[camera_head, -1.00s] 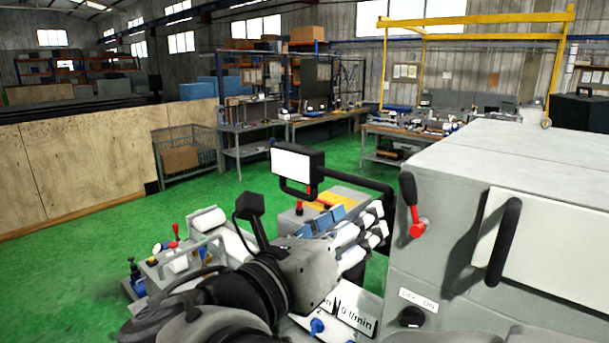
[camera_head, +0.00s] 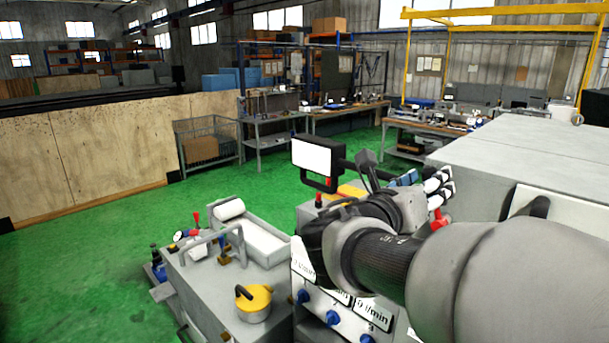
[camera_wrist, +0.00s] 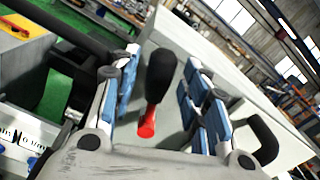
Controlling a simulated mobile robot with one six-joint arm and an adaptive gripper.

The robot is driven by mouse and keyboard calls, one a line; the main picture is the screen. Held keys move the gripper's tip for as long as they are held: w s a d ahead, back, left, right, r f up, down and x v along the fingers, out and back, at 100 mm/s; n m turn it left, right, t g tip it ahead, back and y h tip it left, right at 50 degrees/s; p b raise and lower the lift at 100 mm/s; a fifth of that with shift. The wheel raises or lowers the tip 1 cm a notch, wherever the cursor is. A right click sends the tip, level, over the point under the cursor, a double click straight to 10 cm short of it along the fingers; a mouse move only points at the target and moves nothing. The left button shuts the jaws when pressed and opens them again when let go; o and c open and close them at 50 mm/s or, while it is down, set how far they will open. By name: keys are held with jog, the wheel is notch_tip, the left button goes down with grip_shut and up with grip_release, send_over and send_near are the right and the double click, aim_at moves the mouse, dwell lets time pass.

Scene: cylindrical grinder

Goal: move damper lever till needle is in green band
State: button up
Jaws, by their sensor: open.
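A lever (camera_wrist: 158,85) with a black grip and a red base stands on the light grey cabinet face. In the wrist view it lies between the two fingers of my gripper (camera_wrist: 160,66), with a visible gap on each side. My gripper is open. In the head view my gripper (camera_head: 432,186) is at the cabinet's left side; only the red part of the lever (camera_head: 440,220) shows past my arm. I cannot tell from these frames whether this is the damper lever. I can make out no needle or green band.
The grey cabinet (camera_head: 525,150) fills the right; a black handle (camera_wrist: 262,140) juts from it. A screen on a black arm (camera_head: 318,158) stands beside my gripper. A panel with blue knobs (camera_head: 333,318) and a yellow-topped pot (camera_head: 254,302) are below. Green floor is clear at left.

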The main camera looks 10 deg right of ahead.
jog(key=shift+w+d, duration=0.1)
jog(key=shift+d, duration=0.05)
grip_shut()
dwell(0.5)
